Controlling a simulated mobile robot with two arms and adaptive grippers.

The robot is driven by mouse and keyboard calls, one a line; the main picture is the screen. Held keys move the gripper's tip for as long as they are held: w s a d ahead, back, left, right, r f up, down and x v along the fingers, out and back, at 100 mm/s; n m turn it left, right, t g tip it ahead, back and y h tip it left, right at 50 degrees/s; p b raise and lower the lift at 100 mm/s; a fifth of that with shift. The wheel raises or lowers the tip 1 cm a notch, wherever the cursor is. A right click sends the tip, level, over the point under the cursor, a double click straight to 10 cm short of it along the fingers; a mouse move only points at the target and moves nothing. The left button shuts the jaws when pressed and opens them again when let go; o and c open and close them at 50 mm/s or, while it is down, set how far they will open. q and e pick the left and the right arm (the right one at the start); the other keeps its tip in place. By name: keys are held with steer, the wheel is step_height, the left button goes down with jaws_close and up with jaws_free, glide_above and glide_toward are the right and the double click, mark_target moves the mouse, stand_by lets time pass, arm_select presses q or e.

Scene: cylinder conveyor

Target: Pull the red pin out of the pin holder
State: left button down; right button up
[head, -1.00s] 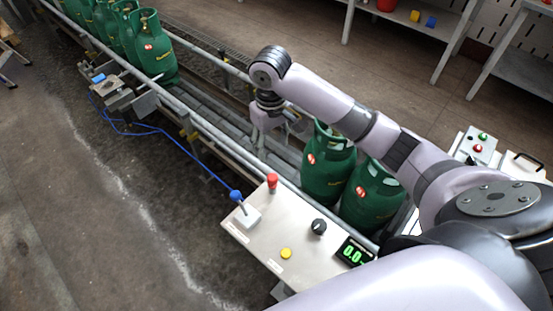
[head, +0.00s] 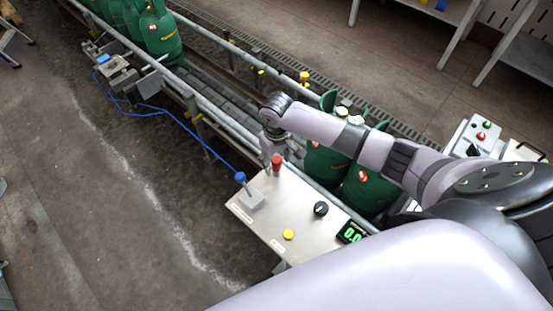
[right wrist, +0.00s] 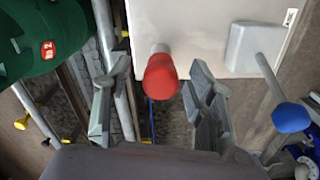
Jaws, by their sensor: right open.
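The red pin (head: 276,161) stands upright at the back corner of the pale control panel (head: 265,226). In the right wrist view the red pin (right wrist: 161,77) has a rounded red head. A short grey holder (right wrist: 160,48) shows behind the head, against the panel. My right gripper (head: 273,152) is right at the pin. In the right wrist view its two fingers stand apart, one on each side of the red head. Gaps show on both sides, so the fingers do not grip it. My left gripper is not in view.
A blue-knobbed lever (head: 241,178), a black dial (head: 320,208) and a yellow button (head: 289,234) are on the panel. Green gas cylinders (head: 368,188) stand on the conveyor (head: 215,95) behind it. A blue cable runs across the floor at left.

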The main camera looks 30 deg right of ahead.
jaws_close()
stand_by(1.2)
